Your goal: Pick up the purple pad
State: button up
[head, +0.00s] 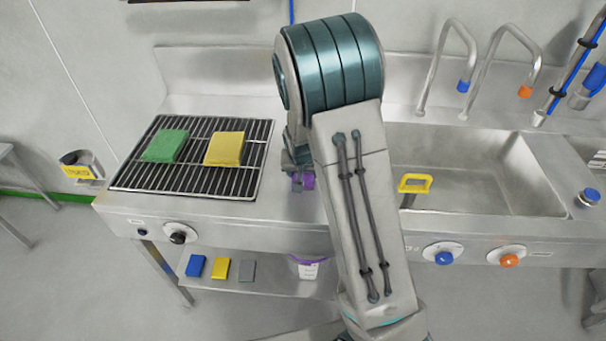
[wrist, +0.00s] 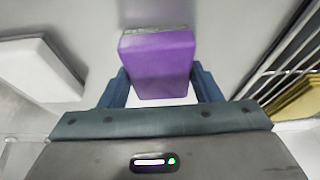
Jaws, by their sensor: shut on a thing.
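The purple pad (wrist: 160,62) is between the two fingers of my gripper (wrist: 160,92) in the wrist view. My gripper is shut on it, with one finger on each side. A greyish band runs along the pad's far edge. In the head view only a small purple part of the pad (head: 308,181) shows beside my arm, to the right of the grill rack. My arm hides most of the pad and gripper there. I cannot tell whether the pad touches the steel counter.
A dark grill rack (head: 212,188) left of my arm holds a green pad (head: 165,146) and a yellow pad (head: 224,149). A sink (head: 480,180) with two taps lies to the right. Blue, yellow and grey pads and a purple-rimmed bucket (head: 308,268) are on the lower shelf.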

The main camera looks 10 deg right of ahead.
jog(key=shift+r, duration=0.1)
jog(key=shift+r, duration=0.45)
jog(key=r, duration=0.1)
jog(key=d+r+b, duration=0.1)
jog(key=r, duration=0.1)
jog(key=shift+r, duration=0.2)
jog(key=w+d+r+b, duration=0.1)
jog(key=d+r+b, duration=0.1)
jog(key=d+r, duration=0.4)
jog(key=d, duration=0.4)
jog(key=shift+d+r, duration=0.3)
jog(key=shift+d, duration=0.05)
jog(key=shift+w, duration=0.1)
jog(key=shift+o, duration=1.1)
jog(key=shift+c, duration=0.4)
